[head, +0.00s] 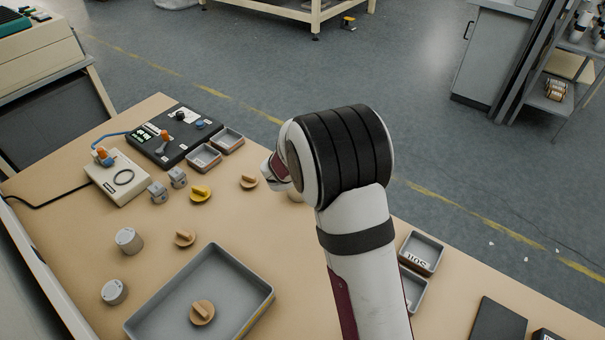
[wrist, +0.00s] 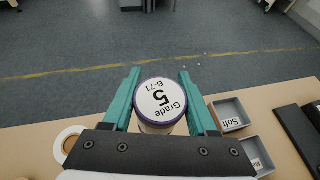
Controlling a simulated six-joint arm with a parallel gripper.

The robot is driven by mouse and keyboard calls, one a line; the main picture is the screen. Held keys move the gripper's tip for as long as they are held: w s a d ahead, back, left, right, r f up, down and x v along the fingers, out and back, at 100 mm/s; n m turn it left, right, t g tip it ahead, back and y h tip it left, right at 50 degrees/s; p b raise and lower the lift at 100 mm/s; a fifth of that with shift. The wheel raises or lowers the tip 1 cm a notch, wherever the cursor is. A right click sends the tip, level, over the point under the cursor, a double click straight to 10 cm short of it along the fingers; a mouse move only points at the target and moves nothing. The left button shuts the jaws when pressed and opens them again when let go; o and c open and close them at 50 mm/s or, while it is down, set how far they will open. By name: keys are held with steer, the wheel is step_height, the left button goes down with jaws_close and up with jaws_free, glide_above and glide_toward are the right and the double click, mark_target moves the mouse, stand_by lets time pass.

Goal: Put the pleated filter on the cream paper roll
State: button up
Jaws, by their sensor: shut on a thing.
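My gripper (wrist: 159,78) has its two teal fingers on either side of a round piece, which I take to be the pleated filter (wrist: 161,98). The filter has a white top printed "Grade 5 B-71" and a purple rim; its side is mostly hidden, so pleats cannot be made out. The gripper is shut on it. A pale ring-shaped roll (wrist: 68,143), likely the cream paper roll, lies on the table left of the gripper in the wrist view, partly cut off by the gripper body. In the head view my arm hides the gripper and the filter.
A large grey tray (head: 262,292) holds a wooden knob. Wooden and yellow knobs, grey cylinders and a control box (head: 182,133) stand on the left. Small grey bins (head: 421,252), one marked "Soft", stand right of my arm. Bare table lies between the knobs and the arm.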

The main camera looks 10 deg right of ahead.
steer(key=w+r+n+t, duration=0.1)
steer(key=w+r+n, duration=0.1)
steer(key=w+r, duration=0.25)
steer(key=shift+y, duration=0.4)
steer(key=w+a+f, duration=0.2)
steer(key=a, duration=0.1)
steer(key=w+a+f, duration=0.2)
steer(key=a+f, duration=0.1)
steer(key=w+a+f, duration=0.2)
steer(key=a, duration=0.1)
steer(key=shift+w+a+f, duration=0.1)
steer(key=shift+a+f, duration=0.1)
steer(key=shift+a, duration=0.1)
steer(key=shift+f+m, duration=0.3)
steer(key=shift+f, duration=1.65)
steer(key=shift+f, duration=0.1)
steer(key=o, duration=1.4)
steer(key=shift+c, duration=0.2)
